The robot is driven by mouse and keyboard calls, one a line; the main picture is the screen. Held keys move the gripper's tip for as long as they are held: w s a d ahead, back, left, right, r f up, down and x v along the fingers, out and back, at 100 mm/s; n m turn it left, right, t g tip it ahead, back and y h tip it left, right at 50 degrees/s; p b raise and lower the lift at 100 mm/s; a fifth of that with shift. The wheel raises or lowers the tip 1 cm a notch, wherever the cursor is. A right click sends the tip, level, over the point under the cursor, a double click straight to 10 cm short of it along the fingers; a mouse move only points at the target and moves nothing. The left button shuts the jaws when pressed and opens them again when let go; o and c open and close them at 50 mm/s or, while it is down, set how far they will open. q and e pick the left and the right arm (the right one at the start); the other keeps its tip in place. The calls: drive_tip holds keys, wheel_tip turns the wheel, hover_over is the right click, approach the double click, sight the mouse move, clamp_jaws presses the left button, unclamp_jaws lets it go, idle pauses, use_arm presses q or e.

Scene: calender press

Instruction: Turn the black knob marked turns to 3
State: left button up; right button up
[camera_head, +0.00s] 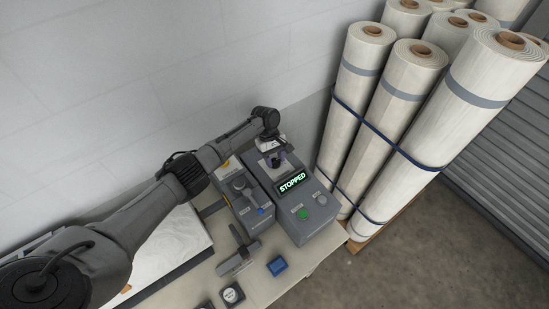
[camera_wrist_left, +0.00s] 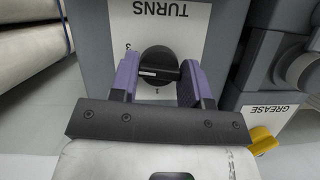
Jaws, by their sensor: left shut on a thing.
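The black knob (camera_wrist_left: 160,70) sits on a white plate marked TURNS (camera_wrist_left: 182,12) in the left wrist view. Its white pointer line points left, between the 1 below and the 3 at upper left; the scale there is hidden by a finger. My left gripper (camera_wrist_left: 158,82) has its purple fingers on either side of the knob and is shut on it. In the head view my left gripper (camera_head: 272,158) is at the top of the grey control box (camera_head: 306,228), hiding the knob. My right gripper is not in view.
The box has a lit STOPPED display (camera_head: 292,182), a green button (camera_head: 302,214) and a grey button (camera_head: 321,199). A second grey unit (camera_head: 246,200) stands close on the left. Tall wrapped rolls (camera_head: 350,110) stand close on the right. A blue block (camera_head: 277,266) lies in front.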

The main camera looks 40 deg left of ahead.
use_arm(q)
drive_tip(key=shift+w+d+m+g+y+b, duration=0.15)
drive_tip(key=shift+m+g, duration=0.25)
drive_tip(key=shift+m, duration=0.7)
drive_tip(key=shift+s+a+m+g+y+b, duration=0.1)
drive_tip(key=shift+m+g+y+b, duration=0.25)
drive_tip(key=shift+m, duration=0.75)
drive_tip(key=shift+r, duration=0.1)
drive_tip(key=o, duration=0.9)
drive_tip(key=shift+o, duration=0.2)
drive_tip(key=b+v, duration=0.2)
drive_tip(key=v, duration=1.1)
drive_tip(key=shift+w+r, duration=0.2)
drive_tip(key=shift+r, duration=0.1)
drive_tip(key=shift+m, duration=0.3)
